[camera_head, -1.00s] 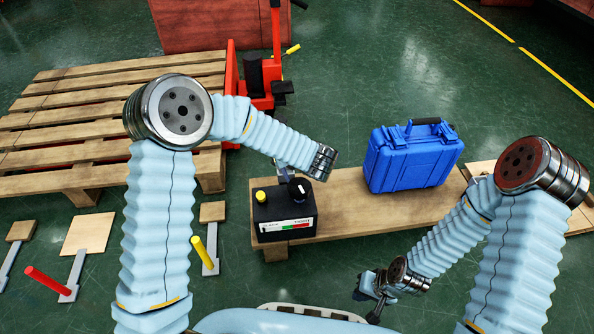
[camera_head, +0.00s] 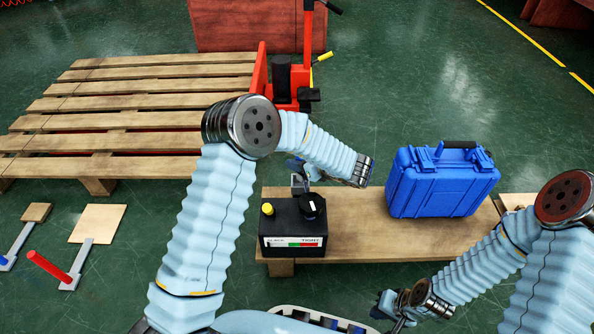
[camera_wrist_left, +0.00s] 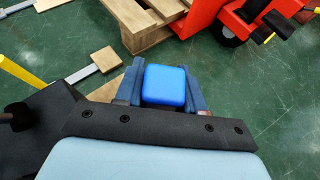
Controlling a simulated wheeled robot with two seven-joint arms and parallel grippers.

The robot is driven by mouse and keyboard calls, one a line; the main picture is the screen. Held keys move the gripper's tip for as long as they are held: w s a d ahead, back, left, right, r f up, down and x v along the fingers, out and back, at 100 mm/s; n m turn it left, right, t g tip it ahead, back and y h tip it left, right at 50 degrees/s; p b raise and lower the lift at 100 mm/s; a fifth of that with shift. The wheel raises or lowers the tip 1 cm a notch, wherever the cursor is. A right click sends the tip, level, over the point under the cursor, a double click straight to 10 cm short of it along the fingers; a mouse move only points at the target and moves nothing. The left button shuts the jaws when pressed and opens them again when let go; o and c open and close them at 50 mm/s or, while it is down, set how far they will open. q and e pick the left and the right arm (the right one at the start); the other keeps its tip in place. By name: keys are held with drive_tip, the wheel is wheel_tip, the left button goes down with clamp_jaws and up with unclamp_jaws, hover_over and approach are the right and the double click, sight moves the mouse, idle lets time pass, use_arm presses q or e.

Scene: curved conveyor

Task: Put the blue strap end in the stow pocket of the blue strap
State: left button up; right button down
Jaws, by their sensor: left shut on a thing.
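My left gripper (camera_head: 298,178) is behind the dial of a black tension box, partly hidden by the box and my arm. In the left wrist view its two fingers (camera_wrist_left: 163,90) are shut on a smooth, rounded blue block (camera_wrist_left: 164,85), which appears to be the blue strap end. I cannot make out a strap or its stow pocket in either view. My right gripper (camera_head: 388,308) is low in the head view, away from the box, and its jaw opening is unclear.
The black box (camera_head: 291,242), marked SLACK and TIGHT, stands on a wooden board (camera_head: 365,240). A blue case (camera_head: 442,183) stands on it to the right. A wooden pallet (camera_head: 130,120) and red pallet jack (camera_head: 290,85) are behind. A red-handled lever (camera_head: 50,268) is left.

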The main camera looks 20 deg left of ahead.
use_arm(q)
drive_tip(key=shift+w+a+f+b, duration=0.1)
drive_tip(key=shift+a+f, duration=0.1)
drive_tip(key=shift+f, duration=0.55)
drive_tip(key=shift+w+a+f+b, duration=0.1)
drive_tip(key=shift+a+f+b, duration=0.05)
drive_tip(key=shift+f, duration=0.55)
drive_tip(key=shift+w+a+f+b, duration=0.1)
drive_tip(key=shift+a+f, duration=0.1)
drive_tip(key=shift+f, duration=0.55)
drive_tip(key=shift+f, duration=0.2)
drive_tip(key=o, duration=1.1)
drive_tip(key=shift+o, duration=0.2)
drive_tip(key=shift+r, duration=0.15)
drive_tip(key=shift+d+r, duration=0.15)
drive_tip(key=shift+r, duration=0.05)
drive_tip(key=p+v, duration=0.1)
drive_tip(key=v, duration=1)
drive_tip(key=shift+s+d, duration=0.25)
drive_tip(key=shift+d, duration=0.05)
